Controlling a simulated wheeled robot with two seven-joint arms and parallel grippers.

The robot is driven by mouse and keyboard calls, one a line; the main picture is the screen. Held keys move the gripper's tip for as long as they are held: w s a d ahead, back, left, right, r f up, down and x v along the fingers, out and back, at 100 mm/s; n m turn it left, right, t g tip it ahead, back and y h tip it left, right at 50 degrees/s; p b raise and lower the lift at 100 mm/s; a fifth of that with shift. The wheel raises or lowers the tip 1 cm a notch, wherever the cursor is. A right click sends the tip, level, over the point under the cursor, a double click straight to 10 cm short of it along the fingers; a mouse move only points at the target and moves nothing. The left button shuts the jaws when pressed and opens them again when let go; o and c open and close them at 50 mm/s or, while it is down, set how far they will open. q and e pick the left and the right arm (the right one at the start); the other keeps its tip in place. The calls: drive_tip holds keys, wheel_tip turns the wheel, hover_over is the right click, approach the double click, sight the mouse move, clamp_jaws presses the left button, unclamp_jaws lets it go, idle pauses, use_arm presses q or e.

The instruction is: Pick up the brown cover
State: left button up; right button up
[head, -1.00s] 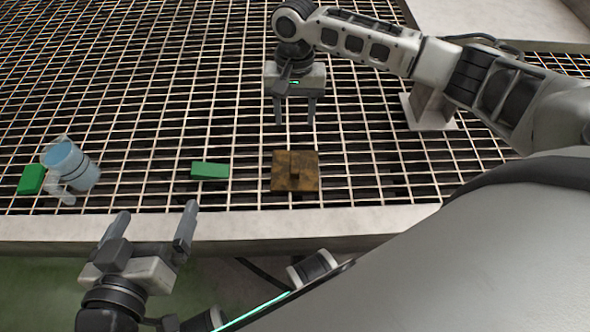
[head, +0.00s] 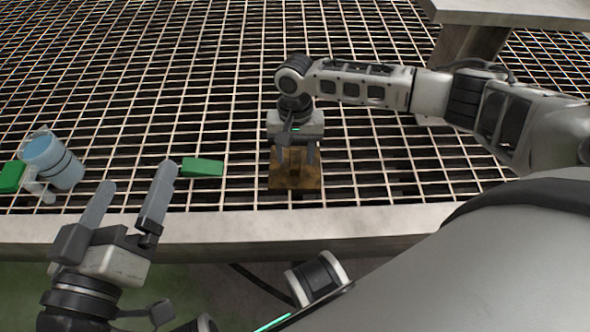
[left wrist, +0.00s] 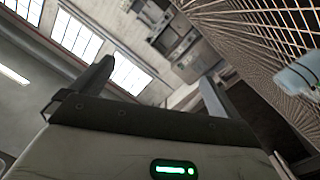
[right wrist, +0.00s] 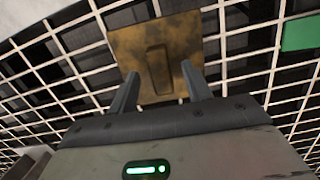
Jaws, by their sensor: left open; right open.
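The brown cover (head: 295,180) is a square, rusty plate with a raised bar in its middle, lying on the metal grating. In the right wrist view the cover (right wrist: 180,38) lies ahead, its raised bar between the two fingers. My right gripper (head: 296,158) is open and sits over the cover, its fingers hiding part of it; whether they touch it I cannot tell. The right gripper also shows in the right wrist view (right wrist: 160,88). My left gripper (head: 138,178) is open and empty in front of the grating's near edge; it also shows in the left wrist view (left wrist: 155,80).
A green block (head: 203,167) lies left of the cover. A blue-filled jug (head: 52,162) stands at far left by another green block (head: 11,176). A pale ledge (head: 330,220) runs along the grating's near edge. A pale raised structure (head: 510,12) stands at upper right.

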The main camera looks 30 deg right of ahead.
drive_tip(key=shift+f, duration=0.55)
drive_tip(key=shift+r, duration=0.15)
clamp_jaws()
